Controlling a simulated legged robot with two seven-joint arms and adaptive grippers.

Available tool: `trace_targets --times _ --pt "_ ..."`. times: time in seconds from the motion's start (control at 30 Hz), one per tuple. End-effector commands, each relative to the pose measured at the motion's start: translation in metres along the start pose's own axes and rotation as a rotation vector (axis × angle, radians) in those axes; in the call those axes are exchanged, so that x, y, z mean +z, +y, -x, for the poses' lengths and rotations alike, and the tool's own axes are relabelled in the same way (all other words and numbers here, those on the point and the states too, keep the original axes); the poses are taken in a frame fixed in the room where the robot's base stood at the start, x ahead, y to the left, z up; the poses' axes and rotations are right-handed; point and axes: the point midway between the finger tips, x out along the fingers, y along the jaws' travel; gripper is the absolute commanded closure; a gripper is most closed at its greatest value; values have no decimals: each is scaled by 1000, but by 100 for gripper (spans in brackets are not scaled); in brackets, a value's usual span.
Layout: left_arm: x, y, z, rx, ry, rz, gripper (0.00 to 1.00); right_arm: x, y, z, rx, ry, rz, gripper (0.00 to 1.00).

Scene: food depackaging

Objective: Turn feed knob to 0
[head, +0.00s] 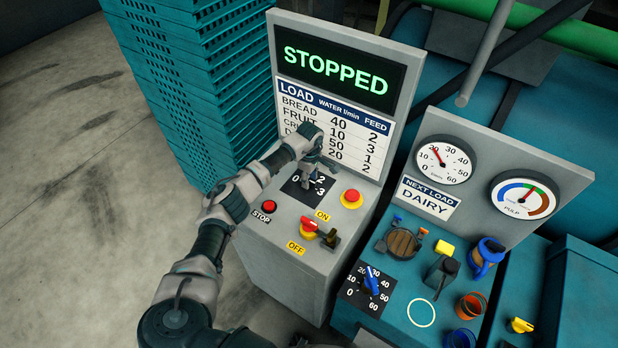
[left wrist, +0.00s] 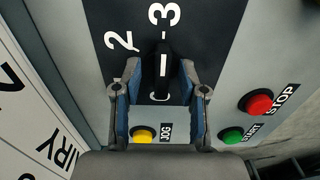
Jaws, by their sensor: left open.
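The feed knob (left wrist: 163,62) is a black bar with a white line on a black dial plate (head: 299,196). In the left wrist view the bar lines up with the 3; I cannot tell which end is the pointer. A white mark at the opposite end is partly covered. My left gripper (head: 314,172) is over the dial and hides most of the knob in the head view. In the left wrist view its fingers (left wrist: 160,91) are open, one on each side of the knob, with a visible gap to both. My right gripper is not seen.
Near the dial are a red stop button (head: 269,206), a red emergency button (head: 351,198) and a red-handled switch (head: 308,229). The green start button (left wrist: 232,135) and yellow jog button (left wrist: 143,134) show in the wrist view. The display (head: 339,71) reads STOPPED. Teal crates (head: 185,90) stand left.

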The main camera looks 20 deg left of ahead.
Motion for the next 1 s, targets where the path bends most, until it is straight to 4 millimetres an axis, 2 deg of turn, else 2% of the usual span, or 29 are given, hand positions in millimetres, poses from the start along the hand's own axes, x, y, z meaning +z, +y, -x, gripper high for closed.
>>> trace_targets --times 0.1,0.13,0.27,0.3,0.67,1.0 --pt "-2 -1 0 0 -2 1 58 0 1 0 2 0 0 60" --pt "-3 -1 0 0 -2 1 63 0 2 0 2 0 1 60" --pt "-3 -1 0 0 -2 2 96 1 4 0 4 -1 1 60" --pt "-3 -1 0 0 -2 2 100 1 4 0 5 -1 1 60" --pt "-5 0 -1 0 3 30 100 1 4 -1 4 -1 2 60" --pt "-6 0 -1 2 4 231 100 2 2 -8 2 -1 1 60"
